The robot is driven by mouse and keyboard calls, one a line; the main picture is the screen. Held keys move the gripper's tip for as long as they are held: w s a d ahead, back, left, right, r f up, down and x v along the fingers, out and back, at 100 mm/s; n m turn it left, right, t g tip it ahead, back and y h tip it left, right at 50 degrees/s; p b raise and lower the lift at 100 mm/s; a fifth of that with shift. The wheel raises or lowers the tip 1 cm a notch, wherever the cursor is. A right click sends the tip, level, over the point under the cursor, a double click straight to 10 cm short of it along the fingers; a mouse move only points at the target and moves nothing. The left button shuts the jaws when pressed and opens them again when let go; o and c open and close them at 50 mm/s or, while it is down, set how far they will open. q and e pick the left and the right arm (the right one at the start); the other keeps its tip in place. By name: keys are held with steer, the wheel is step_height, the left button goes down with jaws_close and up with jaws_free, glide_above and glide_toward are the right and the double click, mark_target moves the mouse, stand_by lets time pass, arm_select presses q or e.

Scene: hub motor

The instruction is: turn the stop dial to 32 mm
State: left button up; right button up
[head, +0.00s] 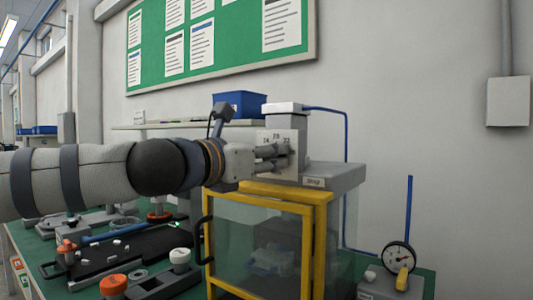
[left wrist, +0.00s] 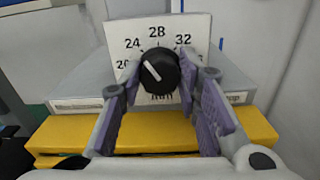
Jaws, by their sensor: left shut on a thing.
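The stop dial (left wrist: 159,71) is a round black knob with a white pointer line, in front of a white scale plate (left wrist: 200,24). Readable numbers include 24, 28 and 32. The line slants, with its upper end to the upper left, on the 20 to 24 side; the exact reading is hard to tell. My left gripper (left wrist: 160,82) is shut on the dial, with a purple-padded finger on each side of it. In the head view, my left gripper (head: 284,156) reaches the scale plate (head: 275,138) from the left and hides the dial. My right gripper is not in view.
The dial sits on a grey-topped press with a yellow-framed clear guard (head: 260,190) below it. A dial gauge (head: 398,257) stands at right. A blue bin (head: 239,104) is on a shelf behind. Fixtures and an orange knob (head: 113,285) crowd the green bench at left.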

arm_select(q)
steer(key=m+p, duration=0.1)
steer(key=m, duration=0.2)
steer(key=shift+r+m, duration=0.15)
steer(key=shift+m, duration=0.15)
steer(key=m, duration=0.3)
steer(key=shift+m+p, duration=0.3)
steer(key=shift+p, duration=0.05)
steer(key=m, duration=0.4)
steer(key=shift+p, duration=0.4)
steer(key=shift+m, duration=1.3)
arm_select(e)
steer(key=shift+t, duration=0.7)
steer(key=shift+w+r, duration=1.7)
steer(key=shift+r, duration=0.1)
arm_select(q)
steer(key=shift+f, duration=0.2)
steer(key=o, duration=1.1)
steer(key=shift+o, duration=0.2)
